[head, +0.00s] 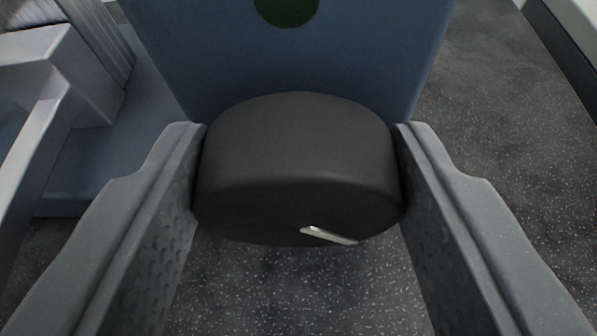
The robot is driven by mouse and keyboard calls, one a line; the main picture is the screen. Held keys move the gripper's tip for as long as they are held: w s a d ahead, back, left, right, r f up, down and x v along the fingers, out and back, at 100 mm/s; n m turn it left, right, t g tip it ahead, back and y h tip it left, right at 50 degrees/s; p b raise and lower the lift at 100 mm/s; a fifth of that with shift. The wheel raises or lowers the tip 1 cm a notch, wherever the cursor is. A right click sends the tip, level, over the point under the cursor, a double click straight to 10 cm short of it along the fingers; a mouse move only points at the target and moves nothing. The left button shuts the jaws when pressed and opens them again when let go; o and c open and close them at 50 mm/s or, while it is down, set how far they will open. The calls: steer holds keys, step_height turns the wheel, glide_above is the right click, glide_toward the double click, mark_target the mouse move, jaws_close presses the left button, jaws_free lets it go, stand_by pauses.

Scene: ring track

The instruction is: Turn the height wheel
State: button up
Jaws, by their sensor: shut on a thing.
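The height wheel (297,155) is a thick black round knob in the middle of the head view, in front of a blue panel. A short pale mark (328,235) shows on its near face, low and right of the middle, slanting down to the right. My gripper (299,165) has one grey finger on each side of the wheel. Both fingertips touch its sides, and it is shut on the wheel. The wheel's far side, towards the panel, is hidden.
The blue panel (345,75) stands behind the wheel, with a dark green disc (286,8) at the top edge. Grey metal parts (65,75) stand at the left. Dark speckled floor (500,120) is open at the right, up to a pale edge.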

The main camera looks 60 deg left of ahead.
steer(key=n+b, duration=0.1)
steer(key=b, duration=0.1)
steer(key=n+t+h+b, duration=0.1)
steer(key=b, duration=0.2)
steer(key=shift+s+a+f+n, duration=0.1)
steer(key=shift+s+f+n, duration=0.05)
steer(key=shift+f+n, duration=0.2)
steer(key=n+t+h+b, duration=0.1)
steer(key=n+t+b, duration=0.1)
steer(key=b, duration=0.2)
steer(key=shift+s+n+b, duration=0.15)
steer(key=shift+n+b, duration=0.15)
steer(key=shift+n, duration=0.05)
steer(key=shift+r, duration=0.1)
steer(key=o, duration=1)
steer(key=shift+c, duration=0.2)
steer(key=shift+a+r, duration=0.1)
steer(key=shift+s, duration=0.1)
steer(key=shift+s+r, duration=0.15)
steer(key=shift+s, duration=0.05)
steer(key=p+v, duration=0.2)
steer(key=v, duration=1.1)
steer(key=shift+p, duration=0.4)
